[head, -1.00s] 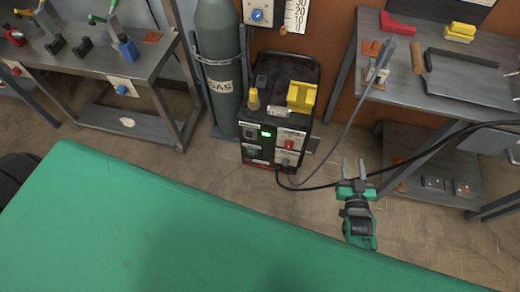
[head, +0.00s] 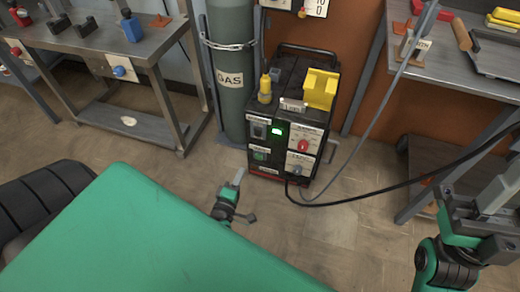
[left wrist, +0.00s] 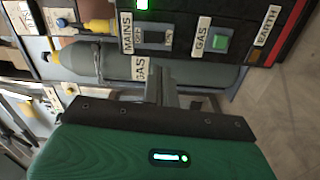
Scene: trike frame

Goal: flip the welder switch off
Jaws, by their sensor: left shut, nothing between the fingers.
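The black welder (head: 313,90) stands on the floor at the back, its labelled front panel facing me. The MAINS switch (head: 257,131) is at the panel's upper left, beside a lit green light (head: 277,131). The left wrist view shows the switch (left wrist: 155,38) under its MAINS label; I cannot tell its position. My left gripper (head: 239,177) is shut and empty, in front of and below the panel, apart from the switch. Its fingers (left wrist: 161,85) point toward the panel in the left wrist view. My right gripper (head: 474,192) appears open and empty at the right edge.
A grey gas cylinder (head: 229,105) is chained just left of the welder. Cables run from the panel to the right. A green surface (head: 130,235) fills the near left. Metal benches (head: 75,42) stand left and right (head: 455,88). Floor before the welder is clear.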

